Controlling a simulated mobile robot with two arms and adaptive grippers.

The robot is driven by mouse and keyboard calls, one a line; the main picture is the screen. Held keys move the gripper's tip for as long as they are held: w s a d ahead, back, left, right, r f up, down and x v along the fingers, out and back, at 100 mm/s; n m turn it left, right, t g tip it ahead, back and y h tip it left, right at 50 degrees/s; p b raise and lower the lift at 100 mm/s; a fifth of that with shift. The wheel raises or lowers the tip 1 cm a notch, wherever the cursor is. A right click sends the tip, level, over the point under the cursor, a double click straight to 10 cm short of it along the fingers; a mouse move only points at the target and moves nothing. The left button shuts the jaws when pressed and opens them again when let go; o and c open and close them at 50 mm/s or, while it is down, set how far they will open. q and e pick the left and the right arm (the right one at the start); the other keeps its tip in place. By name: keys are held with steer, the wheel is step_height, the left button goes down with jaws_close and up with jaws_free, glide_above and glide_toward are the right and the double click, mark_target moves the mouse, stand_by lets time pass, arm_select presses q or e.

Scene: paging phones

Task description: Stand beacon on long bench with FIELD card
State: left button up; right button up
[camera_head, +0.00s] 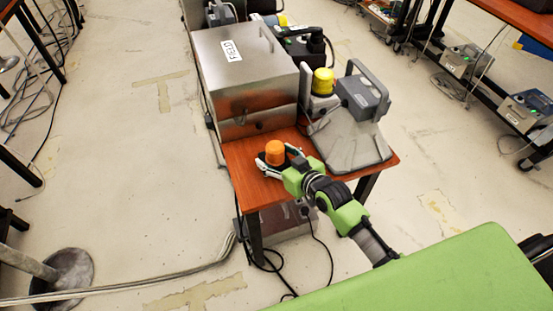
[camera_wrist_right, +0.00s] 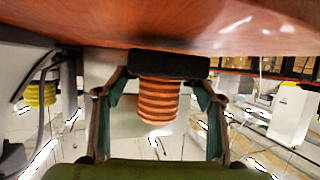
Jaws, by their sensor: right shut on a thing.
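The orange beacon (camera_head: 275,149) has a ribbed dome on a black base. It stands upright at the near left part of the long bench (camera_head: 250,189), which has a reddish wooden top. The FIELD card (camera_head: 232,51) lies on the steel case on this bench. My right gripper (camera_head: 272,161) is shut on the beacon, with a finger on each side. The right wrist view is upside down; there the beacon's base (camera_wrist_right: 168,65) appears against the bench top (camera_wrist_right: 200,30), between my fingers (camera_wrist_right: 160,88). My left gripper is not in view.
A steel case (camera_head: 250,85) fills the bench behind the beacon. To the right stand a yellow beacon (camera_head: 323,80) and a grey device with a handle (camera_head: 362,97) on a sloped grey base (camera_head: 350,145). A narrow bare strip of bench lies at the front.

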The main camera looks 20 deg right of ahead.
steer(key=shift+f, duration=0.45)
steer(key=shift+f, duration=0.1)
steer(key=o, duration=2)
steer(key=shift+f, duration=0.1)
steer(key=shift+s+d+r, duration=0.1)
steer(key=shift+s+r, duration=0.1)
steer(key=shift+s, duration=0.15)
steer(key=v, duration=1.1)
steer(key=shift+s+r, duration=0.1)
